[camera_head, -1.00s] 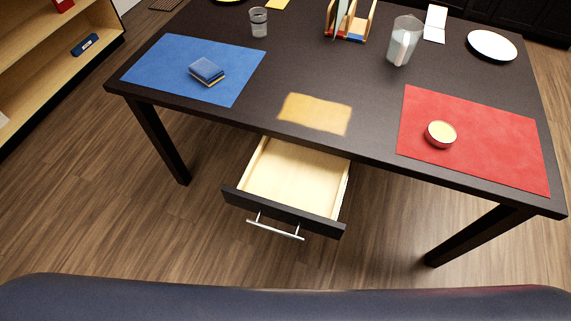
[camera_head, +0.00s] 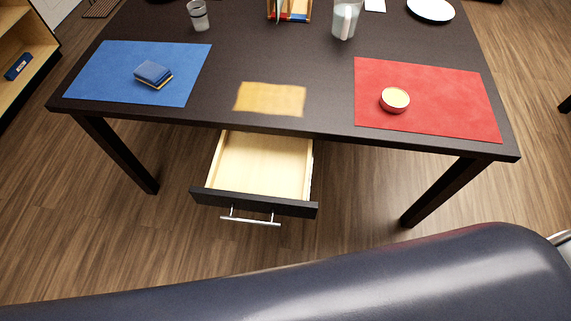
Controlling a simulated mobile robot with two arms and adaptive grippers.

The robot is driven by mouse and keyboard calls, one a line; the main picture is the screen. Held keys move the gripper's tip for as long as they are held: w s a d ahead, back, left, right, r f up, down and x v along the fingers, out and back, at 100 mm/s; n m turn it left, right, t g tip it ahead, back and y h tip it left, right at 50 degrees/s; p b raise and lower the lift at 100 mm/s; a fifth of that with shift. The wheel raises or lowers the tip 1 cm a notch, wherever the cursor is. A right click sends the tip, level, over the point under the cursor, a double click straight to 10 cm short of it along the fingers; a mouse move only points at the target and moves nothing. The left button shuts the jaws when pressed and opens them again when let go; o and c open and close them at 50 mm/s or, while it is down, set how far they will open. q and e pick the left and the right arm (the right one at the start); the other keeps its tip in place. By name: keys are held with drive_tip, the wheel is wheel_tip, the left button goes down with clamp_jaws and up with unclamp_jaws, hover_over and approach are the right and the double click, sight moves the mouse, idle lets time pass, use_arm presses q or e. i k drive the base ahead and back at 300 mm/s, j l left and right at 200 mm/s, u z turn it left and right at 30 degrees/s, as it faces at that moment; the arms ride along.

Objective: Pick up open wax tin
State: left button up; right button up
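The open wax tin (camera_head: 395,100) is a small round tin with a pale yellow top and a reddish side. It sits upright on the red mat (camera_head: 440,115), towards the mat's left side, on the right part of the dark table. Neither of my grippers is in view, and nothing touches the tin.
The dark table (camera_head: 225,70) has an open, empty drawer (camera_head: 262,165) jutting from its front. A yellow cloth or patch (camera_head: 270,98), glass (camera_head: 198,16), pitcher (camera_head: 345,20) and plate (camera_head: 431,9) are also there.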

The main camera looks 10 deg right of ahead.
sight(395, 101)
drive_tip(key=z, duration=0.7)
